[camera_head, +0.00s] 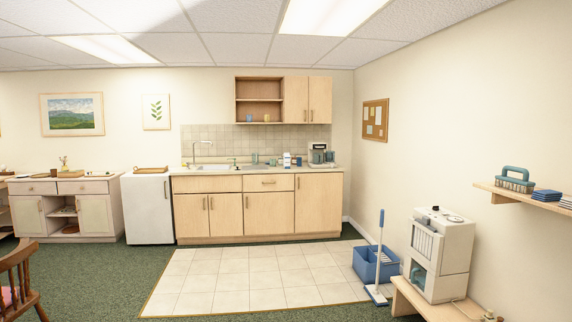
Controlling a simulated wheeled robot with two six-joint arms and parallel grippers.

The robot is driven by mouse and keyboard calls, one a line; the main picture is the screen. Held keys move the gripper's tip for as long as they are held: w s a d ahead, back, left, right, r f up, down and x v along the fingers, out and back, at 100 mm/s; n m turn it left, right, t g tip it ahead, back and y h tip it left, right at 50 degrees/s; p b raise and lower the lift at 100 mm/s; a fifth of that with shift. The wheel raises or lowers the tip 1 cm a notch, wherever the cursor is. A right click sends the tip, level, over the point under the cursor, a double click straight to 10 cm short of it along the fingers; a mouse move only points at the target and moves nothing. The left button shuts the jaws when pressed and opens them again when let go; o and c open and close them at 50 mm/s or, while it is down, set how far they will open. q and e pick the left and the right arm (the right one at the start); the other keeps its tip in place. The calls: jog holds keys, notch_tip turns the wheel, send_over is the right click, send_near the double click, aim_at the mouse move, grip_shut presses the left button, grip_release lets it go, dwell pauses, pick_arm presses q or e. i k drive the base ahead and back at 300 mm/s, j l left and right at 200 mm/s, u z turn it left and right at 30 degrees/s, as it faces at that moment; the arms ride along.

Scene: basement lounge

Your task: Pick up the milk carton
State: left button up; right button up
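A small white box-shaped item with darker markings (287,159), which looks like the milk carton, stands upright on the kitchen counter (220,171) across the room. It is too small for me to read any label. It stands left of a coffee maker (317,154), among small cups or jars. Neither of my grippers is in view.
A tiled floor patch (240,278) lies clear before the counter. A blue bin (369,264) and a mop (379,250) stand right of it. A white appliance (440,255) sits on a low bench at right. A wooden chair (18,275) is at the left edge.

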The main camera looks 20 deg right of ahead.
aim_at(286, 156)
jog(key=i+z, duration=0.1)
jog(key=z, duration=0.4)
jog(key=i, duration=6.5)
jog(key=i+u, duration=0.25)
jog(key=i, duration=0.3)
jog(key=i+l+u, duration=0.1)
jog(key=i+u, duration=0.15)
jog(key=i, duration=0.35)
jog(key=z, duration=1.35)
